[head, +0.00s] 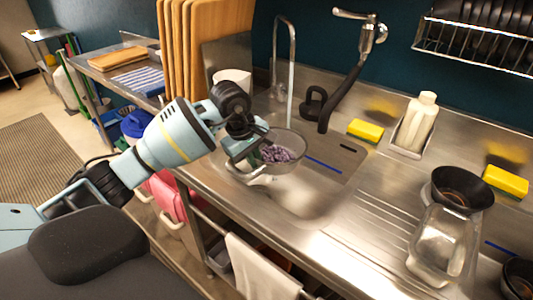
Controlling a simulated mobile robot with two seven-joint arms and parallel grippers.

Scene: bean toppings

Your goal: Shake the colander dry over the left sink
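A mesh colander (284,158) holding purple-grey beans (275,153) hangs over the steel sink basin (318,196). My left gripper (240,160) is at the colander's left side, by its rim and handle. Its fingers appear closed there, though the grip itself is partly hidden by the gripper body. The colander looks roughly level and above the basin floor. My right gripper is not in view.
A tap (287,60) and a black spray hose (340,98) stand behind the basin. A yellow sponge (365,131), a soap bottle (417,121) and a blender jug (440,230) are to the right. Upright wooden boards (205,45) stand behind my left arm.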

